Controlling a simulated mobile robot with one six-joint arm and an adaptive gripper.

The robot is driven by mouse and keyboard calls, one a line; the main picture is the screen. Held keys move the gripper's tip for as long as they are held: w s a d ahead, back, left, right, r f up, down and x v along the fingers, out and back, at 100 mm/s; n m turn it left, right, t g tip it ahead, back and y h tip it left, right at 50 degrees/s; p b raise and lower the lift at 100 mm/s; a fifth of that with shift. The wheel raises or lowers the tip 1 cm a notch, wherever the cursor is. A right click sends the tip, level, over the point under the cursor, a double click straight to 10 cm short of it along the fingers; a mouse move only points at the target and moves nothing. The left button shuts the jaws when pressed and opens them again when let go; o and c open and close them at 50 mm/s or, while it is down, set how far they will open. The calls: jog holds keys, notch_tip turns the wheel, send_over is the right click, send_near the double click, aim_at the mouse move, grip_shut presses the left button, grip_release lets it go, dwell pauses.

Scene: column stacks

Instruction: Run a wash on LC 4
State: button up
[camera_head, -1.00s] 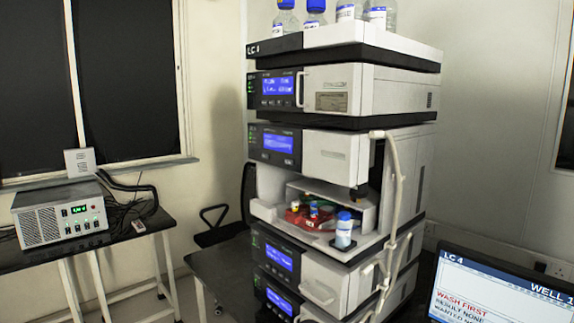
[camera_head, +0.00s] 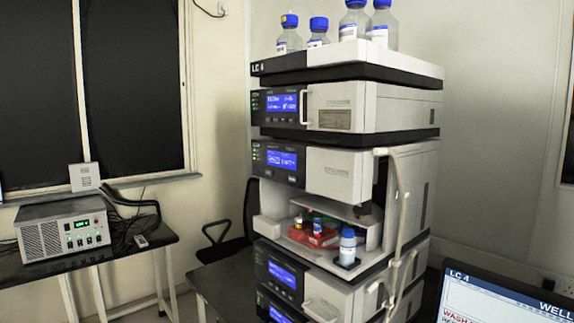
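The LC 4 stack (camera_head: 345,210) stands in the middle of the head view, with "LC 4" on its top tray. Its modules have lit blue displays, such as the upper one (camera_head: 282,103). An open bay in the middle holds a red tray (camera_head: 309,237) with several small capped vials and a blue-capped bottle (camera_head: 347,247) at the front. A monitor (camera_head: 505,296) at the lower right reads "LC 4" and "WELL", with red text starting "WASH"; its lower part is cut off. My gripper is not in view.
Several blue-capped bottles (camera_head: 355,22) stand on top of the stack. A grey power unit (camera_head: 62,238) sits on a black table (camera_head: 98,255) at the left. A black chair (camera_head: 228,245) stands behind. A pale hose (camera_head: 403,195) runs down the stack's right front.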

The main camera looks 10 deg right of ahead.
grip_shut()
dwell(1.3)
